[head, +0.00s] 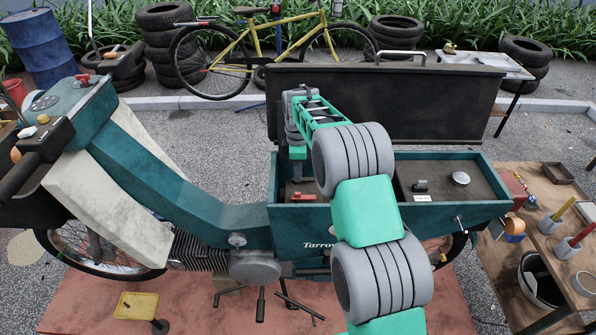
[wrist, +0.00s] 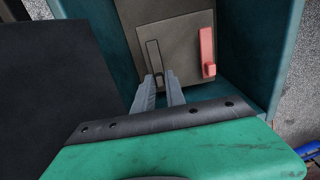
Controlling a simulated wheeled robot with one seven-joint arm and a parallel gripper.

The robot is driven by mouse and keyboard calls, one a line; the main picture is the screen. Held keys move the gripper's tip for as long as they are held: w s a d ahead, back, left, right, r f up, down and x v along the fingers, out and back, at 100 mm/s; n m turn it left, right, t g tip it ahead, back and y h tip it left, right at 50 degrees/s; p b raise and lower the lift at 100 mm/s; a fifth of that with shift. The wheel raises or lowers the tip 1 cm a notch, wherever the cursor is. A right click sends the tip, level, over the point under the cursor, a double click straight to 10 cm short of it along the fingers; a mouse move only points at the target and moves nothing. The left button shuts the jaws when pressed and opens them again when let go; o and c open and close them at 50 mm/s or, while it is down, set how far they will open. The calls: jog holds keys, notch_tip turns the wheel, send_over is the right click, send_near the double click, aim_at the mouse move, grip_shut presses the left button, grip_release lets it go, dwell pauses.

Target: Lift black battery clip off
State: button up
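The black battery clip (wrist: 154,58) appears as a narrow dark-edged shape on a grey-brown battery face (wrist: 180,35) in the wrist view. The red clip (wrist: 207,52) is to its right; it also shows in the head view (head: 302,197). My gripper (wrist: 161,76) has its two grey fingertips apart at the near end of the black clip. I cannot tell whether they touch it or how far above it they are. In the head view the fingertips and the black clip are hard to make out beside my arm.
The teal box (head: 440,210) on the motorbike has walls around the battery. Its raised black lid (head: 400,100) stands behind my arm. The right compartment holds a small black part (head: 421,186) and a round metal piece (head: 460,178). A wooden bench (head: 540,185) is at the right.

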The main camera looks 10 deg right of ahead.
grip_shut()
dwell(0.9)
